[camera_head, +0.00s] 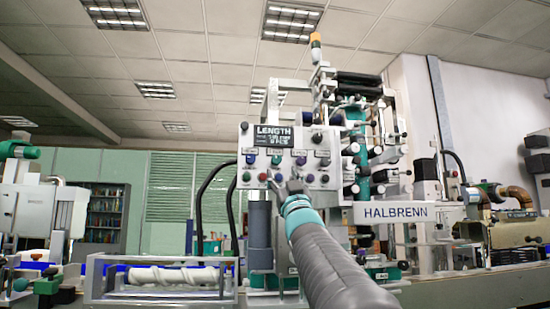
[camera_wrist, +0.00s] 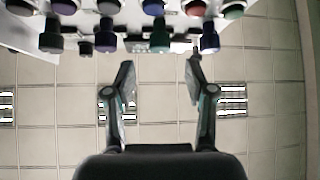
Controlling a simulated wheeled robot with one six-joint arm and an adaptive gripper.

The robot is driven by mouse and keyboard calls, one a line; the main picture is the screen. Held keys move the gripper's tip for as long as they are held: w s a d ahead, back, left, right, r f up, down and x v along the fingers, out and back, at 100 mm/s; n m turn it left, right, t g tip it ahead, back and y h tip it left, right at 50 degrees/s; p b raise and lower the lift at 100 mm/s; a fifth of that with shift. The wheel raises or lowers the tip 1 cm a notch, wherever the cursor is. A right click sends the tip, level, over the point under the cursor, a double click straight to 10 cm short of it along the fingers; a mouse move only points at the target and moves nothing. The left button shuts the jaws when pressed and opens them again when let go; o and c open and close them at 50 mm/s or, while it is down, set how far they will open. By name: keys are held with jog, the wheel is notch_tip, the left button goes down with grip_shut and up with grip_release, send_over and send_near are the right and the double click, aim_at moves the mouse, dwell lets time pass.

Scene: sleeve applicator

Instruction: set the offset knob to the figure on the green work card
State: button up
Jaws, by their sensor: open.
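A pale control panel (camera_head: 288,158) stands on the machine, with a dark display headed LENGTH (camera_head: 275,136) and rows of coloured knobs. The knob labels are too small to read, so I cannot tell which is the offset knob. In the head view my gripper (camera_head: 294,187) is at the panel's lower edge. I cannot make out a green work card.
A clear-sided tray with a white spiral roller (camera_head: 172,275) lies left of my arm. A HALBRENN nameplate (camera_head: 396,212) and machine rollers stand right of the panel. Dark hoses (camera_head: 203,200) arch at the panel's left. Neighbouring knobs sit close together.

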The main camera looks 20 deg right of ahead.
aim_at(277, 161)
jog(key=p+x, duration=0.2)
jog(key=x, duration=0.5)
jog(key=shift+w+r, duration=0.1)
jog(key=shift+w, duration=0.05)
grip_shut()
